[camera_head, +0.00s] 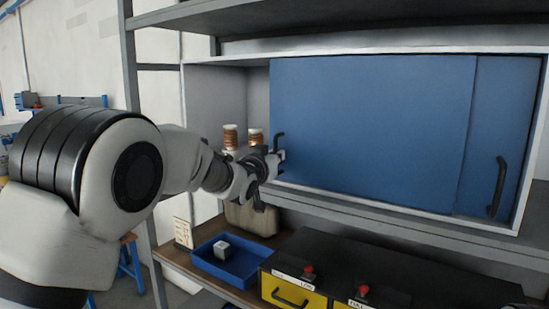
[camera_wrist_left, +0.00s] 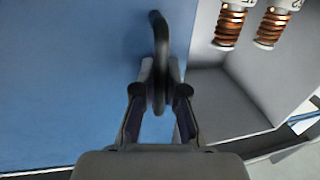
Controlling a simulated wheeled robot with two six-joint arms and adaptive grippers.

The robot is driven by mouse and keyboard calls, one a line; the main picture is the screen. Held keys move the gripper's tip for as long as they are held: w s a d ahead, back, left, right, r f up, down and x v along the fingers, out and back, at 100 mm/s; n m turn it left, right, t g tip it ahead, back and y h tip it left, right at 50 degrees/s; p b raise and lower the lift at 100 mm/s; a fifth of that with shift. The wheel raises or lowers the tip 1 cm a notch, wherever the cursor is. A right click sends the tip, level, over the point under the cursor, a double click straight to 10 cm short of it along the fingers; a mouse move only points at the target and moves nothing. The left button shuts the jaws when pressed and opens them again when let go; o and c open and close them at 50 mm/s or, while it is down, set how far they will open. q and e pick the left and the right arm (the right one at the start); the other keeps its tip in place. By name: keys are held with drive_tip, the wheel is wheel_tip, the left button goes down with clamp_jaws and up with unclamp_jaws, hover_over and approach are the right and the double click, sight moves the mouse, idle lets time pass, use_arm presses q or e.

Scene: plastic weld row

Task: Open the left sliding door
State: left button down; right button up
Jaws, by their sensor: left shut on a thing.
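The left sliding door (camera_head: 370,125) is a wide blue panel in a grey cabinet. It stands away from the cabinet's left wall, leaving a gap at the left. Its dark bar handle (camera_head: 279,141) is near the door's left edge and also shows in the left wrist view (camera_wrist_left: 160,38). My left gripper (camera_head: 277,160) is shut on this handle; its fingers (camera_wrist_left: 160,92) close around the handle's lower part in the wrist view. The blue right door (camera_head: 503,125) has a dark handle (camera_head: 498,187) and is partly covered by the left door. My right gripper is out of view.
Two copper-coloured spools (camera_head: 231,136) (camera_head: 256,137) stand in the open left part of the cabinet. Below are a blue tray (camera_head: 207,262) with a grey block (camera_head: 222,249), a beige container (camera_head: 252,218) and a black unit (camera_head: 385,280) with red buttons.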

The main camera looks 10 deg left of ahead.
use_arm(q)
drive_tip(key=c, duration=1.2)
unclamp_jaws()
drive_tip(key=s+a, duration=0.2)
drive_tip(key=s, duration=1)
drive_tip(key=shift+w, duration=0.1)
